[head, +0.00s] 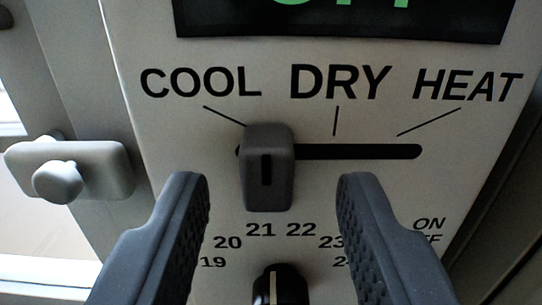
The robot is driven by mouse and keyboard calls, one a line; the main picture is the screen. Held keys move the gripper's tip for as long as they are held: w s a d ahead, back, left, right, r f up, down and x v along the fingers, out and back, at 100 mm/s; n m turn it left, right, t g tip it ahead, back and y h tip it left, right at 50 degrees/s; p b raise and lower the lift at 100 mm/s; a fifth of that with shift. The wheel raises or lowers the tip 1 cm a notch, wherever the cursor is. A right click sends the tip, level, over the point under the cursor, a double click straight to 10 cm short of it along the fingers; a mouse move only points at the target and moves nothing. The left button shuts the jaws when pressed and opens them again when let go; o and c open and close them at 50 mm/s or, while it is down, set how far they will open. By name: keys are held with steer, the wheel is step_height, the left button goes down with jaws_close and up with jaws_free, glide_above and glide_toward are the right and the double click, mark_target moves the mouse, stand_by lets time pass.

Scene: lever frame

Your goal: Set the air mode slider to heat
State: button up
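The air mode slider (267,168) is a dark grey block with a black line on its face. It sits near the left end of a horizontal slot (360,152), by the tick from the COOL label (200,82). The DRY label (340,82) is above the slot's middle and the HEAT label (467,86) above its right end. My gripper (272,190) is open. Its two dark fingers stand left and right of the slider, with gaps on both sides. The slider's depth between the fingers is hard to judge.
A dark temperature knob (280,285) is below the slider, ringed by numbers. ON and OFF lettering (430,224) is at the right. A display (345,18) with green characters is above. A grey latch (70,172) juts out at the left. The slot right of the slider is clear.

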steer(key=shift+w+a, duration=0.1)
steer(key=shift+w, duration=0.75)
jaws_close()
